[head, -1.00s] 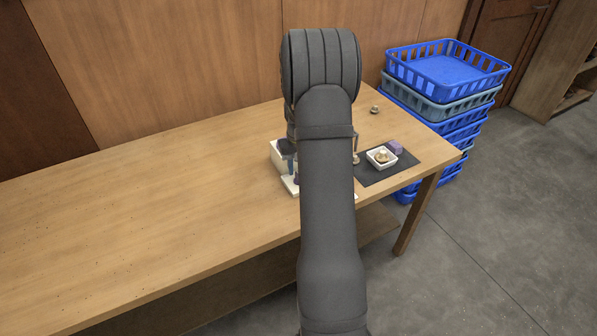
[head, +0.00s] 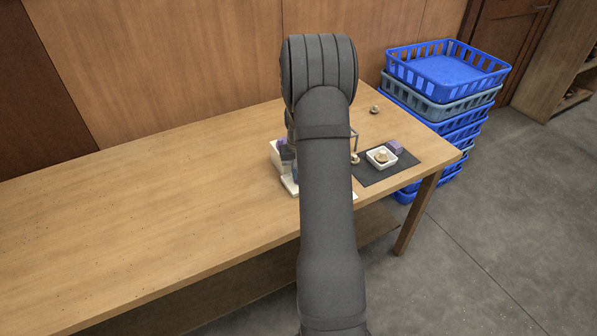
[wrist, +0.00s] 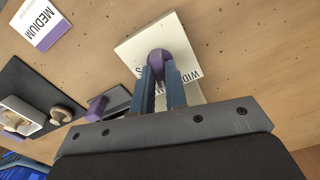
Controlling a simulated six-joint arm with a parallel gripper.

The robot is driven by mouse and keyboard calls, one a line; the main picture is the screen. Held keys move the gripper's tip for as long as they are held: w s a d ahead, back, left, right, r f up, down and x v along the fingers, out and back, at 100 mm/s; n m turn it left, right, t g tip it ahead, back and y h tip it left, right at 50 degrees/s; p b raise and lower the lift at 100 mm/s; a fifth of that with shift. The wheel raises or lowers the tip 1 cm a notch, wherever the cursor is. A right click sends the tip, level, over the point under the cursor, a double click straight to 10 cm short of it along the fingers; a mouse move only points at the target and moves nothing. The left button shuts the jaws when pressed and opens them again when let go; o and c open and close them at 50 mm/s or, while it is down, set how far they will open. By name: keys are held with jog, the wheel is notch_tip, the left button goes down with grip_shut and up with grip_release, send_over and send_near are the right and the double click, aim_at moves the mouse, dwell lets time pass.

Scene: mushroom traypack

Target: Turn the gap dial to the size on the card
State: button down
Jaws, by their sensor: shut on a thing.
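The gap dial has a purple knob (wrist: 160,60) on a cream plate (wrist: 133,49), seen in the wrist view. Part of the word WIDE and a letter S show on the plate. My gripper (wrist: 161,76) is shut on the knob with its two blue fingers, which cover part of the plate. I cannot tell the dial's exact setting. The card (wrist: 42,22) lies at the upper left and reads MEDIUM, with a purple band. In the head view the pale dial unit (head: 289,184) is mostly hidden behind my arm.
A dark mat (head: 371,178) on the table (head: 150,200) holds a white tray (head: 372,163) with mushrooms and a purple block (head: 396,146). A loose mushroom (head: 375,110) sits behind. Blue crates (head: 460,130) are stacked beyond the table's right end. The table's left side is clear.

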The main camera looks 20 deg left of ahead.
jog(key=shift+m, duration=1.5)
jog(key=c, duration=1.4)
grip_release()
jog(key=shift+c, duration=0.2)
notch_tip(320, 180, up, 18)
jog(key=shift+f, duration=0.25)
notch_tip(320, 180, down, 18)
jog(key=shift+r, duration=0.25)
